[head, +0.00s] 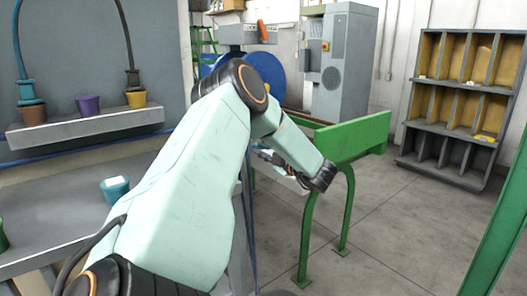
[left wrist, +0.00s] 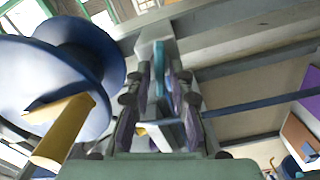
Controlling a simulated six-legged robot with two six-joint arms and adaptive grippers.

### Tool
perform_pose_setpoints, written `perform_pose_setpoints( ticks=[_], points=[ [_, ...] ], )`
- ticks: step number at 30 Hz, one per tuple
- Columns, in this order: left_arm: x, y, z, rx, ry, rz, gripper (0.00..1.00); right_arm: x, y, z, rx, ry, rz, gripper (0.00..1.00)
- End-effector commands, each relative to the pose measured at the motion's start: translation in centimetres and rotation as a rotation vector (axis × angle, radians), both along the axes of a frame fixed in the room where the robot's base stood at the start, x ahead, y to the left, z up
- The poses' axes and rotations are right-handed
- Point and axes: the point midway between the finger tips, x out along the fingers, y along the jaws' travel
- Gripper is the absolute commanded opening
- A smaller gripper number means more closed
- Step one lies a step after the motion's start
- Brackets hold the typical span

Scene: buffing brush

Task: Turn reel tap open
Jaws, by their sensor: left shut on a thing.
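My left arm reaches forward across the head view, and its gripper (head: 282,166) is small and partly hidden by my own wrist. In the left wrist view the two dark fingers (left wrist: 160,110) are shut on a small pale and blue piece, which appears to be the reel tap (left wrist: 158,132). A teal upright part (left wrist: 159,62) stands just beyond it on a grey body. The tap's exact turn angle cannot be told. The blue reel (head: 267,68) is partly behind my arm; it also shows large in the left wrist view (left wrist: 108,50). My right gripper is not in view.
A yellow bar (left wrist: 62,130) sticks out from the reel, close left of the fingers. A green trough frame (head: 352,139) stands right of my wrist. A grey bench (head: 40,225) is at left, a pigeonhole rack (head: 452,128) at right. The right floor is clear.

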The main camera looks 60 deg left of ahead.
Motion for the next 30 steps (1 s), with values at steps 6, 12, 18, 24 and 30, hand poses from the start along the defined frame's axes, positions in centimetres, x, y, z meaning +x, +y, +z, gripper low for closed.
perform_pose_setpoints(
  ticks=[6,12,18,24,30],
  points=[
    [-0.1,0.0,-0.3,0.026,-0.153,0.001,0.0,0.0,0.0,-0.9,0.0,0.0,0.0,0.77],
    [-0.1,0.0,-0.3,0.044,-0.25,0.0,0.0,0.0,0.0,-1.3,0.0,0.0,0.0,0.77],
    [-0.1,0.0,-0.3,0.054,-0.302,0.0,0.0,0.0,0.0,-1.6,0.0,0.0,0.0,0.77],
    [-0.1,0.0,-0.3,0.058,-0.318,0.001,0.0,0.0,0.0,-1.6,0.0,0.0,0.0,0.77],
    [-0.1,0.0,-0.3,0.058,-0.319,0.001,0.0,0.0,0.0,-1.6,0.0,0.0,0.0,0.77]
  ],
)
